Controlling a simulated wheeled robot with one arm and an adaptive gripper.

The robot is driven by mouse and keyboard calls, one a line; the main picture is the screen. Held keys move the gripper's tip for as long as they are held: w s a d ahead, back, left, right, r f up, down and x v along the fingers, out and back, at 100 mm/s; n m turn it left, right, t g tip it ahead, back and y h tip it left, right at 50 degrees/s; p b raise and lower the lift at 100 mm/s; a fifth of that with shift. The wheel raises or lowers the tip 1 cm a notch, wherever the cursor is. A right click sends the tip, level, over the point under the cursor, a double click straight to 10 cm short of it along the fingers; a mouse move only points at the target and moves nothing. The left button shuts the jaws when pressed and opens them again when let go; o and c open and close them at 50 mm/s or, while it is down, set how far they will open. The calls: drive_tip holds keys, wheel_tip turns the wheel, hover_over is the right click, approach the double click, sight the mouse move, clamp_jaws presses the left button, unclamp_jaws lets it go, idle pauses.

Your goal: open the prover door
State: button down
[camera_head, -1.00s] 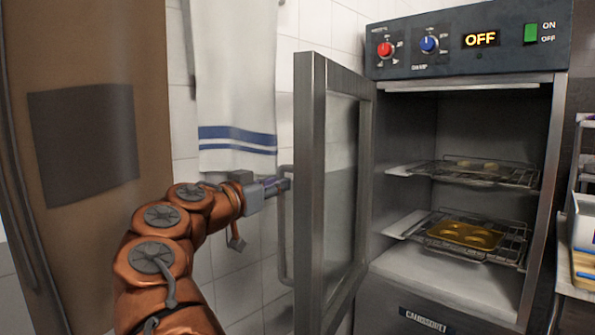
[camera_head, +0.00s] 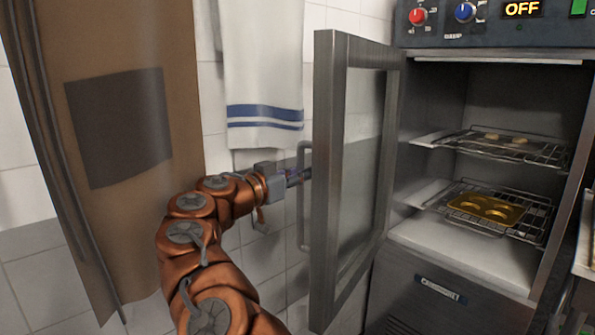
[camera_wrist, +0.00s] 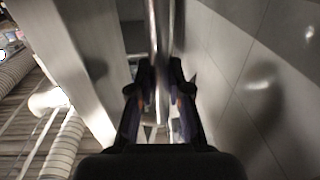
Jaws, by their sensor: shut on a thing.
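The prover door (camera_head: 362,150) is a steel frame with a glass pane. It stands swung wide open on the left side of the prover (camera_head: 440,290), with the chamber exposed. The door's bar handle (camera_head: 303,215) is on its outer face, towards the tiled wall. My gripper (camera_head: 303,176) is at the upper part of this handle. In the wrist view my gripper (camera_wrist: 158,92) has its two fingers on either side of the metal bar, shut on it. The exact contact is partly dark there.
Inside the prover are wire racks (camera_head: 500,147) and a golden baking tin (camera_head: 486,208). The display (camera_head: 522,9) reads OFF. A striped towel (camera_head: 264,112) hangs on the wall behind my gripper. A brown panel (camera_head: 120,130) stands at the left.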

drive_tip(key=shift+w+d+f, duration=0.1)
drive_tip(key=shift+d+f, duration=0.2)
drive_tip(key=shift+f, duration=0.05)
drive_tip(key=c, duration=1.3)
unclamp_jaws()
drive_tip(key=shift+w, duration=0.15)
drive_tip(key=shift+o, duration=1)
drive_tip(key=shift+a+r, duration=0.2)
drive_tip(key=shift+s+a, duration=0.1)
drive_tip(key=shift+s, duration=0.1)
drive_tip(key=v, duration=1.1)
drive_tip(key=shift+s+a, duration=0.3)
drive_tip(key=shift+r, duration=0.1)
